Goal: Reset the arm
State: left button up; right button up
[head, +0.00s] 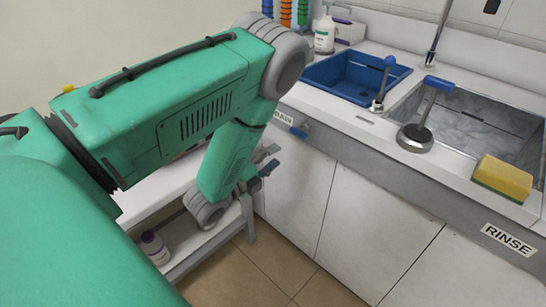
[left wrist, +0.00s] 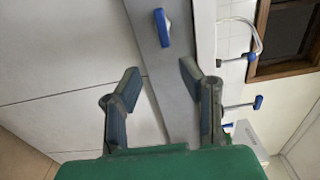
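My left arm (head: 170,105) is green and comes in from the left, filling much of the head view. Its gripper (head: 267,163) points toward the sink cabinet front and is partly hidden behind the forearm. In the left wrist view the gripper (left wrist: 160,68) is open, its two dark fingers wide apart with nothing between them. A small blue handle (left wrist: 163,27) on the grey drain panel lies beyond the fingertips, not touching them. It also shows in the head view (head: 299,131) beside the drain label. My right gripper is in neither view.
The white counter holds a blue basin (head: 350,75), a metal sink (head: 478,115), a blue-handled tap (head: 420,125) and a yellow sponge (head: 502,180). A white bottle (head: 324,36) stands at the back. A low shelf with a small bottle (head: 154,247) lies under my arm. Tiled floor (head: 300,285) shows in front.

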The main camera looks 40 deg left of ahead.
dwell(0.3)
pick_arm(q)
jog(key=s+d+f+n+g+y, duration=0.2)
jog(key=s+d+f+n+g, duration=0.2)
jog(key=s+f+n+g, duration=0.7)
jog(key=s+d+f+n+g, duration=0.2)
jog(key=s+n+g, duration=0.1)
jog(key=s, duration=0.5)
jog(key=s+d+f+n+g, duration=0.2)
jog(key=s+n+g, duration=0.1)
jog(key=s, duration=0.5)
jog(key=shift+d+n+h, duration=0.4)
jog(key=shift+n, duration=0.3)
jog(key=shift+w+f, duration=0.1)
